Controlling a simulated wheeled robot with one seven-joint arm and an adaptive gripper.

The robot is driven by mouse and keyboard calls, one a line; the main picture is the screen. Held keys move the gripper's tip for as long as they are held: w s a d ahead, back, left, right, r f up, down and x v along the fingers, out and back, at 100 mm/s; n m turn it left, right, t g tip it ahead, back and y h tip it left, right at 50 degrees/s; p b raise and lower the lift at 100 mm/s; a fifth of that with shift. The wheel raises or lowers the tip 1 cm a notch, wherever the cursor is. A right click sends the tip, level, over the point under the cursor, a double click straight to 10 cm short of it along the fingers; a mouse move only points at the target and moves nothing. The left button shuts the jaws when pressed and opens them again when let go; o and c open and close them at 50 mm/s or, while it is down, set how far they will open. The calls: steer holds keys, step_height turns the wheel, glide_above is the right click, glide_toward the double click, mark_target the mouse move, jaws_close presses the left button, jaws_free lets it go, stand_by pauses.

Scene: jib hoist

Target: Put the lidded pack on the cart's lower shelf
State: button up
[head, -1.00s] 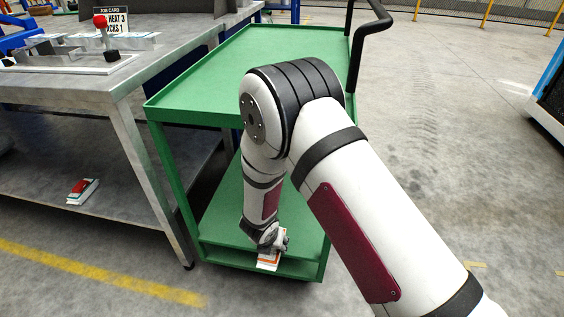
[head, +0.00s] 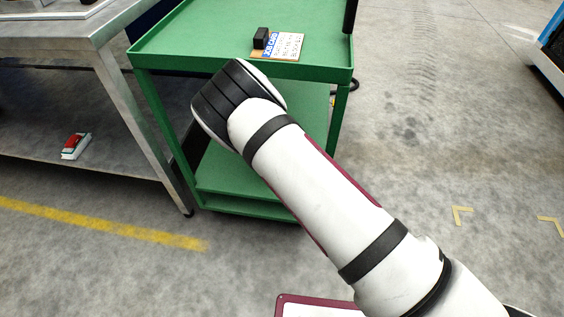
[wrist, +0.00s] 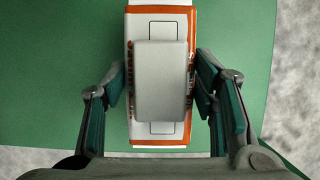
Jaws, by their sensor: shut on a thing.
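In the wrist view, the lidded pack (wrist: 180,137) is a white box with orange bands and a grey raised block on top. My gripper (wrist: 160,88) has a finger on each side of it and is shut on it. Green surface lies beneath; I cannot tell whether the pack touches it. In the head view, my arm hides the gripper and pack. The green cart has an upper tray (head: 200,40) and a lower shelf (head: 222,170), partly covered by my arm.
A job card (head: 288,46) and a small black block (head: 261,38) are on the cart's upper tray. A grey metal bench (head: 60,48) stands left of the cart, with a red and white pack (head: 75,146) on its lower shelf. Open floor lies to the right.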

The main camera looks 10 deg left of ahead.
steer(key=shift+w+d, duration=0.1)
steer(key=shift+w, duration=0.4)
steer(key=shift+s+b+x, duration=0.2)
steer(key=shift+b+x, duration=0.45)
steer(key=shift+x, duration=0.25)
steer(key=shift+s+b+x, duration=0.2)
steer(key=shift+b+x, duration=0.45)
steer(key=shift+x, duration=0.3)
steer(key=shift+f, duration=0.1)
steer(key=o, duration=1.2)
steer(key=shift+f, duration=0.1)
steer(key=p+v, duration=0.5)
steer(key=v, duration=0.7)
